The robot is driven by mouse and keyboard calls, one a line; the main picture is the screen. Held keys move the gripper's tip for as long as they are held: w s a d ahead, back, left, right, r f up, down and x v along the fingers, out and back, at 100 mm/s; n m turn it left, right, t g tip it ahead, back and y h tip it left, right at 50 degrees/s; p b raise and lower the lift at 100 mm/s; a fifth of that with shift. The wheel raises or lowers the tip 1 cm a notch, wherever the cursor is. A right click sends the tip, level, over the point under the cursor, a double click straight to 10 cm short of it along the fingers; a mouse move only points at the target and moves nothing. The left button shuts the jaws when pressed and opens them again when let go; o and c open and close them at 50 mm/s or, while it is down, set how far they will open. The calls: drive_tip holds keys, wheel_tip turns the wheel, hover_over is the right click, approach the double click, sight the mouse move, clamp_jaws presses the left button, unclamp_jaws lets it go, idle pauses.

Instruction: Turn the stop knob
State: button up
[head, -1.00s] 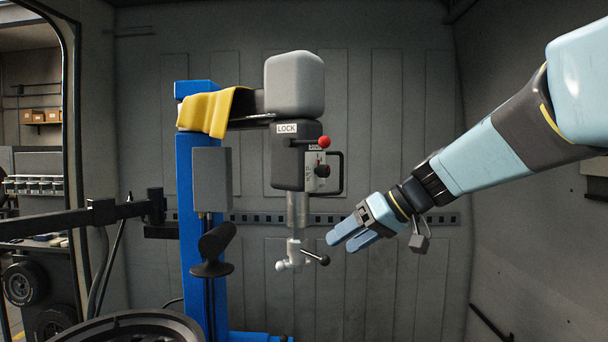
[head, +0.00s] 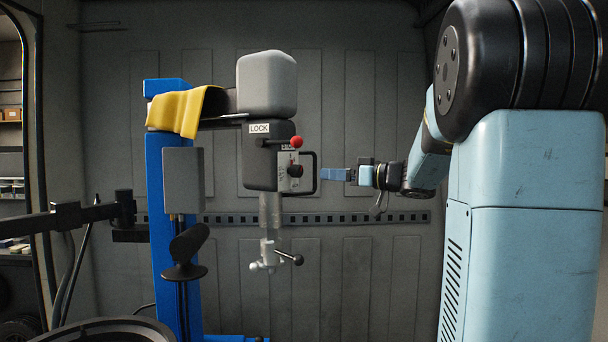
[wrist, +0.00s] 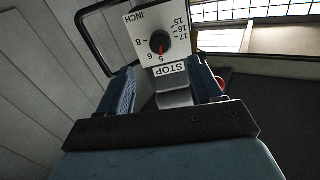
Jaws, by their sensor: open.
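The stop knob (head: 296,171) is a small black knob on a pale dial plate on the right side of the machine's dark head. In the wrist view the knob (wrist: 159,40) sits upside down above the STOP label (wrist: 171,69), with inch numbers around it. Its red mark points down in that picture, near the 5. My gripper (head: 324,174) is to the right of the plate, level with the knob, fingers pointing left at it. In the wrist view the two blue fingers of my gripper (wrist: 164,84) are apart with nothing between them, short of the knob.
A black loop handle (head: 315,173) stands out around the dial plate, close to my fingertips. A red-ball lever (head: 296,141) is just above the knob. Below hangs the vertical shaft with a black-ended handle (head: 290,258).

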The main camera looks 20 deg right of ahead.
sight(301, 172)
drive_tip(key=x, duration=0.9)
drive_tip(key=shift+w+a, duration=0.25)
drive_tip(key=shift+w, duration=0.05)
drive_tip(key=c, duration=1.1)
